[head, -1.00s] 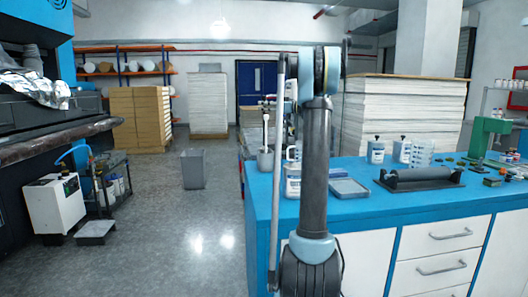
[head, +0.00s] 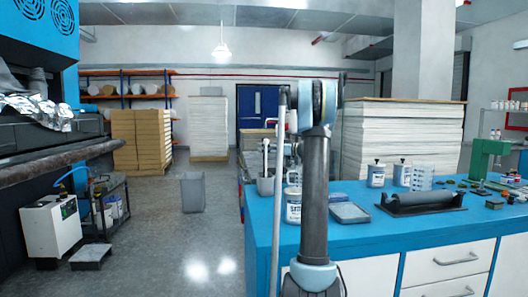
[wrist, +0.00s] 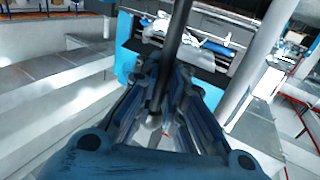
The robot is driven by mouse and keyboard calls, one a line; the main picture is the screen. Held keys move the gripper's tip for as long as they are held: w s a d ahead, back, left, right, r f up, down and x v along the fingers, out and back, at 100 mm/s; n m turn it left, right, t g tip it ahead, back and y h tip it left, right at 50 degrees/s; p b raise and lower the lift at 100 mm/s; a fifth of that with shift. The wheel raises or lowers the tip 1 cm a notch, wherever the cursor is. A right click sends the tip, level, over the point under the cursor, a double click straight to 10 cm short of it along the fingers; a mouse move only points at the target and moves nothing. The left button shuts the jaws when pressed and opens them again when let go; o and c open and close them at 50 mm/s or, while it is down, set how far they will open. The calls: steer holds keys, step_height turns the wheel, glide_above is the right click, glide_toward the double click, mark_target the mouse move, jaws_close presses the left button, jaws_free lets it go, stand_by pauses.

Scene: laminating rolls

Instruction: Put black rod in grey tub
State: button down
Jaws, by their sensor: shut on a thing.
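My gripper (wrist: 160,115) is shut on a dark rod (wrist: 175,35), which stands up between its fingers in the wrist view. In the head view my arm hides the gripper; a thin dark upright piece beside the arm's top may be part of the rod, but I cannot tell. A small grey tub (head: 265,187) stands at the left end of the blue bench, with a pale stick rising from it. A larger grey bin (head: 193,193) stands on the floor to the left. I cannot tell which of these is the task's tub.
The blue bench (head: 385,232) holds a white labelled jar (head: 293,207), a shallow tray (head: 349,213), a black roller on a stand (head: 420,200), bottles and a green press (head: 486,158). A white machine (head: 50,230) stands left. The floor between is clear.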

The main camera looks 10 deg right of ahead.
steer(key=shift+f, duration=0.1)
steer(key=c, duration=1.7)
jaws_free()
steer(key=v, duration=1.2)
